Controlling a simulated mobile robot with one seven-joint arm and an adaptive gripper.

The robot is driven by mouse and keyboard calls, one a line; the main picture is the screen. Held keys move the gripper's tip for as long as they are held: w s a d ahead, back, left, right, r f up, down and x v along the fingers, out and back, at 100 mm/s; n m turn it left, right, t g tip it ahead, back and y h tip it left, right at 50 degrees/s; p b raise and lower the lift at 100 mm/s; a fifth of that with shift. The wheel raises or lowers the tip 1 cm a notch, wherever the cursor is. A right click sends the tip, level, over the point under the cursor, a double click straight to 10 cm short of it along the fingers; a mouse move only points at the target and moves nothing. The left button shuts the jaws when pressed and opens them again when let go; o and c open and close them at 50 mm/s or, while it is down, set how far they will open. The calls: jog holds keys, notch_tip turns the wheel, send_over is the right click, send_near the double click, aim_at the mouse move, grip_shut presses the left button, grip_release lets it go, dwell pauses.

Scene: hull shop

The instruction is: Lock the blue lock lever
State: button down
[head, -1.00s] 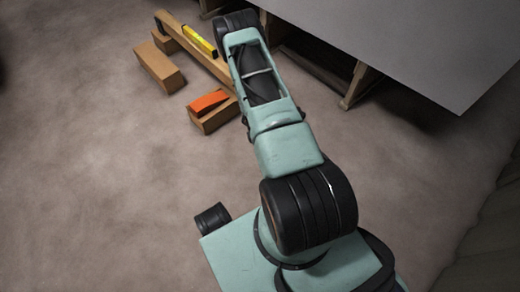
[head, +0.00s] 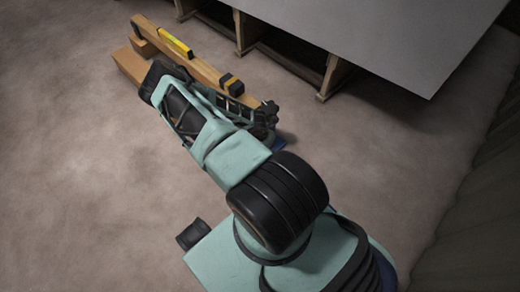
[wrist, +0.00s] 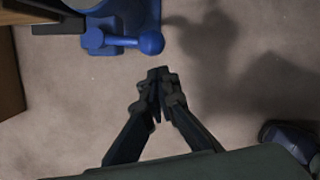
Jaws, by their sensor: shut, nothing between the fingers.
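The blue lock lever (wrist: 130,42) shows at the top of the wrist view, a short arm ending in a round knob. It joins a larger blue body (wrist: 108,12) that is cut off by the top edge. My gripper (wrist: 158,74) is shut and empty, its fingertips just below and right of the knob in the picture, with no clear contact. I cannot tell their height difference.
A long wooden beam (head: 205,73) with a yellow level (head: 175,41) on it lies behind my forearm. A large grey panel (head: 400,45) on wooden supports (head: 333,78) stands at the back right. Bare floor (head: 80,190) is open at the left.

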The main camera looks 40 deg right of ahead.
jog(key=shift+w, duration=0.4)
jog(key=shift+w, duration=0.6)
